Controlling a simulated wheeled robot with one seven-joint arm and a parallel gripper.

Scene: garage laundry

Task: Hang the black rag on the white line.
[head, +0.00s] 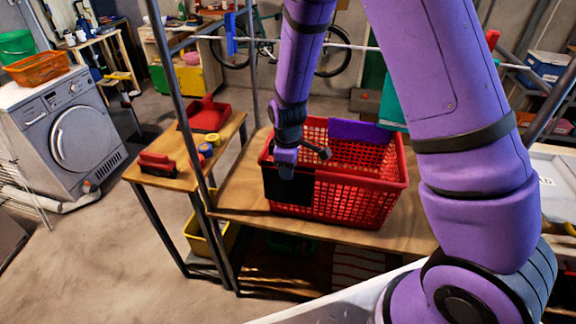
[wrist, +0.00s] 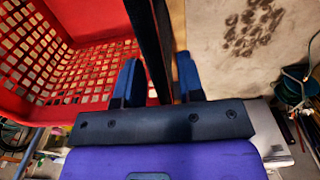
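The black rag (head: 289,187) hangs over the near rim of the red basket (head: 345,205), at its left end. My gripper (head: 287,168) is pointed down at the rag's top edge. In the wrist view, the rag (wrist: 152,45) shows edge-on as a dark strip between the two spread fingers of my gripper (wrist: 157,82). A gap shows by the right finger, so the gripper is open around the rag and rim without clasping them. The white line (head: 345,45) runs across behind the basket, higher up; my arm hides part of it.
A purple cloth (head: 360,131) lies over the basket's far rim. A teal cloth (head: 392,108) hangs from the line, partly behind my arm; a blue cloth (head: 231,35) hangs farther left. The basket stands on a wooden table (head: 235,192). Metal posts (head: 178,90) rise at the left.

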